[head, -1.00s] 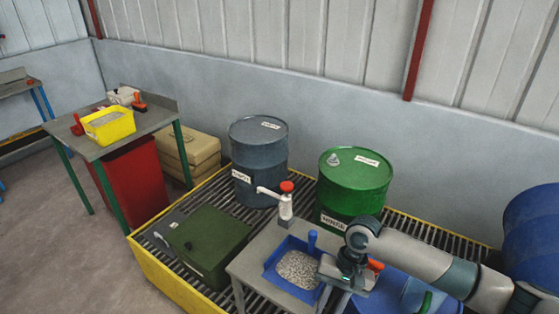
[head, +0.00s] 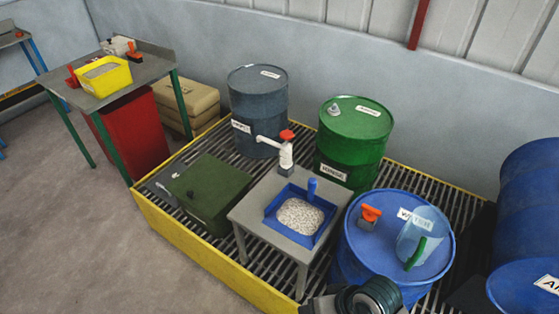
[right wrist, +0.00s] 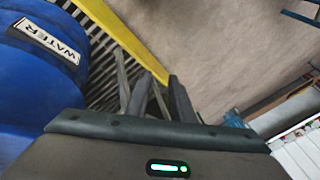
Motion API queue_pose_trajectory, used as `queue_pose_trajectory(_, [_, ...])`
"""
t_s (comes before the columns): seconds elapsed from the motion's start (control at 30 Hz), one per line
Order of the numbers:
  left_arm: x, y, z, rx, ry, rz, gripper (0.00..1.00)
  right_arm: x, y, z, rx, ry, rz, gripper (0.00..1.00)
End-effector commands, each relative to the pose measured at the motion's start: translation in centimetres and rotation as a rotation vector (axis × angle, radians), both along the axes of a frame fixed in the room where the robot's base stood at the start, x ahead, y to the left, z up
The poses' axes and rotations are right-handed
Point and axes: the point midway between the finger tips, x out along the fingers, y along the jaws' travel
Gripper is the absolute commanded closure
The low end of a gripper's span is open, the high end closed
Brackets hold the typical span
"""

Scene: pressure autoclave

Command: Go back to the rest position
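My right gripper (head: 318,305) is at the bottom edge of the head view, low in front of the blue water drum and partly cut off. In the right wrist view, its dark fingers (right wrist: 160,98) stand apart with the yellow edge showing between them. Nothing is seen held. My left gripper is in neither view.
The blue water drum (head: 350,240) carries an orange-topped item (head: 370,215) and a clear, green-handled item (head: 415,250). A small grey table (head: 258,228) holds a blue tray (head: 272,229) of pale granules. Green (head: 350,160) and grey-blue (head: 258,115) drums stand behind. Floor at left is open.

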Motion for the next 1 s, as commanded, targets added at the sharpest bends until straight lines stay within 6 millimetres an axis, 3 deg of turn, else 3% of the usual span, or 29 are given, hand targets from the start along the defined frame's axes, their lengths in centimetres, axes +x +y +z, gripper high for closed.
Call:
queue_pose_trajectory(0.2, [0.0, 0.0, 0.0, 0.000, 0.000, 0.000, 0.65, -3.8, -5.3, -0.7, -0.127, -0.062, -0.045, 0.78])
queue_pose_trajectory(0.5, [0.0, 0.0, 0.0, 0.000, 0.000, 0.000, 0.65, -7.3, -10.5, -0.9, -0.269, -0.076, -0.072, 0.78])
queue_pose_trajectory(0.8, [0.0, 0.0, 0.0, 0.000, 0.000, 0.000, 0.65, -10.6, -14.5, -0.6, -0.387, -0.064, -0.084, 0.78])
queue_pose_trajectory(1.0, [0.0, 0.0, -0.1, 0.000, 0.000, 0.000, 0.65, -9.6, -14.3, -3.9, -0.385, -0.054, -0.078, 0.78])
